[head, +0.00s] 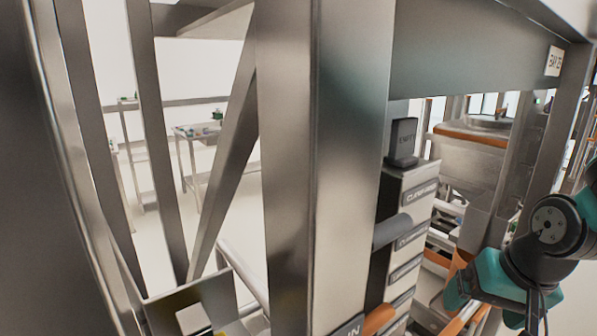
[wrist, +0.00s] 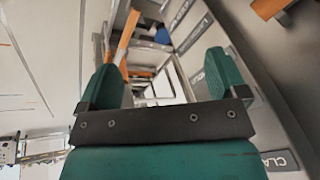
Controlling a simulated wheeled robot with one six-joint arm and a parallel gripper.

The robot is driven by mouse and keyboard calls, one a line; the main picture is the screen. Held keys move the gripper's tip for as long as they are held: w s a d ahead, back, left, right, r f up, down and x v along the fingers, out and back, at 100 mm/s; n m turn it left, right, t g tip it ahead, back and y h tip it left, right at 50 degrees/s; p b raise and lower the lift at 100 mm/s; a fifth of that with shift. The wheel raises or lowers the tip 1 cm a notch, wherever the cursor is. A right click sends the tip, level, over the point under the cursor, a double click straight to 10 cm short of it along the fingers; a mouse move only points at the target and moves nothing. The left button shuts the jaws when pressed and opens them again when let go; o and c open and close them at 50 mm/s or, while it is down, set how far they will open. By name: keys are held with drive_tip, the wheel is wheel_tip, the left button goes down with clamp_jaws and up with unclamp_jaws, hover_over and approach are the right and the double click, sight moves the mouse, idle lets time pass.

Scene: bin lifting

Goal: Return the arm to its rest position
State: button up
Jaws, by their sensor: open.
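My gripper (wrist: 163,80) shows in the wrist view with its two green fingers spread apart and nothing between them. Behind the gap are a shelf frame and orange parts. In the head view, my teal and dark arm (head: 550,228) is at the lower right, bent, in front of the shelving. The fingertips are hard to make out there. A stack of grey labelled bins (head: 412,195) stands to the left of the arm, apart from it in the picture.
A wide metal post (head: 322,160) fills the middle of the head view. A dark sign block (head: 403,142) stands on the bins. A grey bin with an orange rim (head: 470,165) is behind at the right. Workbenches (head: 195,135) and open floor lie far left.

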drive_tip(key=s+a+r+n+g+y+b, duration=0.2)
drive_tip(key=s+a+r+n+g, duration=0.1)
drive_tip(key=s+a+n, duration=0.6)
drive_tip(key=s+a+r, duration=0.1)
drive_tip(key=s+a, duration=0.1)
drive_tip(key=shift+a+n, duration=0.3)
drive_tip(key=shift+a, duration=0.05)
drive_tip(key=shift+r, duration=0.1)
